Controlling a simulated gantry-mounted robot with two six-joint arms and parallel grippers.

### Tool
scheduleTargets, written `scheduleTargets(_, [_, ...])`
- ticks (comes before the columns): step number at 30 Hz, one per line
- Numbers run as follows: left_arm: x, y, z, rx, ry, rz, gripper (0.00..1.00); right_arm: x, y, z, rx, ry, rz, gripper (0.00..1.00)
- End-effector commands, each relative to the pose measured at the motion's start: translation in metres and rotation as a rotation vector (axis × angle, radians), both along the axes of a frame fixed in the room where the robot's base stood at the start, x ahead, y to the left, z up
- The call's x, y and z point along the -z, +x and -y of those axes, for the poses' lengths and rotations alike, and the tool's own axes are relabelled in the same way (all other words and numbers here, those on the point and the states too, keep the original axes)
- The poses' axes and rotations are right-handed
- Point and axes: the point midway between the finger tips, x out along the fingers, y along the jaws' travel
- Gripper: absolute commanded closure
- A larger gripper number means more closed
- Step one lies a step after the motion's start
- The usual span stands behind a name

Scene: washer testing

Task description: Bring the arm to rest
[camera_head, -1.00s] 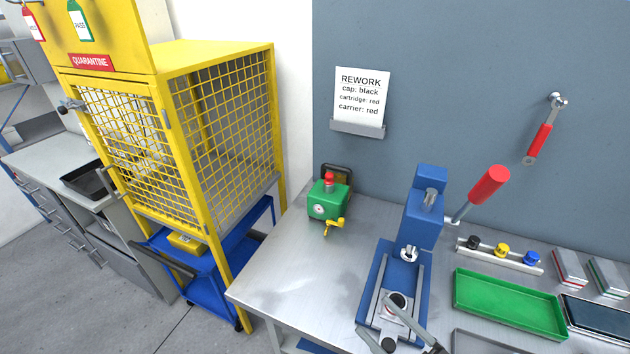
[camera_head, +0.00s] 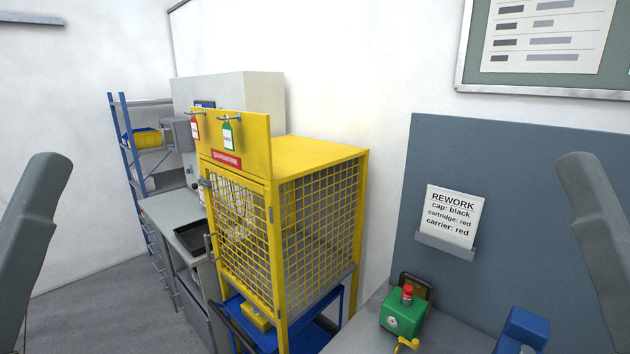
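Two grey arm links of mine stand upright in the head view, one at the left edge and one at the right edge. Neither gripper shows in the picture, so I cannot see the state of their fingers. No held object is in view.
A yellow mesh quarantine cage (camera_head: 318,157) stands at the centre, above a blue cart (camera_head: 310,335). The workbench (camera_head: 372,318) at lower right bears a green device (camera_head: 399,318) and a blue press (camera_head: 524,325). A rework card (camera_head: 452,216) hangs on the grey panel (camera_head: 530,185).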

Motion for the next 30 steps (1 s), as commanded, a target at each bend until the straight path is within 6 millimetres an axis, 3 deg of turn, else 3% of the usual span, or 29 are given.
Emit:
scheduleTargets(1, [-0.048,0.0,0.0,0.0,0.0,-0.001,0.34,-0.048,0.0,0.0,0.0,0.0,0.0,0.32])
scheduleTargets(6, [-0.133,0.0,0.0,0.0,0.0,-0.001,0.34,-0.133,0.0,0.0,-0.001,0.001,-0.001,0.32])
scheduleTargets(12, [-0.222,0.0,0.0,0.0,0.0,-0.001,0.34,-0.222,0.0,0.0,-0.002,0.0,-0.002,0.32])
scheduleTargets(15, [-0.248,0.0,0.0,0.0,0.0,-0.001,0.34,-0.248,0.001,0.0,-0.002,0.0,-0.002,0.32])
scheduleTargets(18, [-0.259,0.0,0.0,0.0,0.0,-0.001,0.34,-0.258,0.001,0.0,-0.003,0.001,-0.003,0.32])
scheduleTargets(23, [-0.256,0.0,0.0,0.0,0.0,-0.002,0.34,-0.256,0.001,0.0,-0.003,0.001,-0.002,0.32])
scheduleTargets(26, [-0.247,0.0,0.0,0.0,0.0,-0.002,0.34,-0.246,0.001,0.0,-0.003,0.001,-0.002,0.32])
scheduleTargets(30, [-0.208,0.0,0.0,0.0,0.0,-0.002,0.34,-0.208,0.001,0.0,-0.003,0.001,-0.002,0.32])
